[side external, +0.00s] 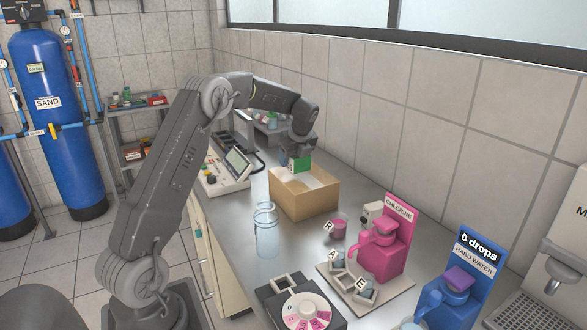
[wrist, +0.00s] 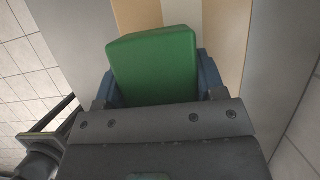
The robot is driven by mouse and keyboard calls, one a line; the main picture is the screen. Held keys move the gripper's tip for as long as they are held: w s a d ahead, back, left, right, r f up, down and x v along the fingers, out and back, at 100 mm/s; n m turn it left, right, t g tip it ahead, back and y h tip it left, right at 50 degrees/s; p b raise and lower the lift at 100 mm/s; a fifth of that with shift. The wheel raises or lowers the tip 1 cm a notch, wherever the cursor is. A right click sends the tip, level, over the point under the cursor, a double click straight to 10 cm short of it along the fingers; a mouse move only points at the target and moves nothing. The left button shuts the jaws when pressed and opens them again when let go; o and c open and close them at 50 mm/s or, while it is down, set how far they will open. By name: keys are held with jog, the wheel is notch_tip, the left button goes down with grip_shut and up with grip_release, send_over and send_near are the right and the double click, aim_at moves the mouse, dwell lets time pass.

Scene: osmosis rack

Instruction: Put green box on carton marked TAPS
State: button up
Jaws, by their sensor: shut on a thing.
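The green box (side external: 301,164) is held in my gripper (side external: 301,155), above the cardboard carton on the bench. In the wrist view the green box (wrist: 155,65) fills the space between the two blue fingers of my gripper (wrist: 155,80). The carton (side external: 313,200) is tan, and its top looks pale. Part of it shows behind the green box in the wrist view (wrist: 225,40). I cannot read any marking on the carton from here. Whether the box touches the carton is hard to tell.
A clear bottle (side external: 266,230) stands in front of the carton. A pink chlorine dispenser (side external: 383,248), a blue hard water dispenser (side external: 462,285) and a small beaker (side external: 339,227) stand to the right. A control panel device (side external: 226,170) is left of the carton. The tiled wall is behind.

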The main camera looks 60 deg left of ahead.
aim_at(293, 176)
jog(key=shift+f, duration=1.8)
jog(key=shift+f, duration=0.1)
jog(key=o, duration=0.9)
jog(key=shift+o, duration=0.2)
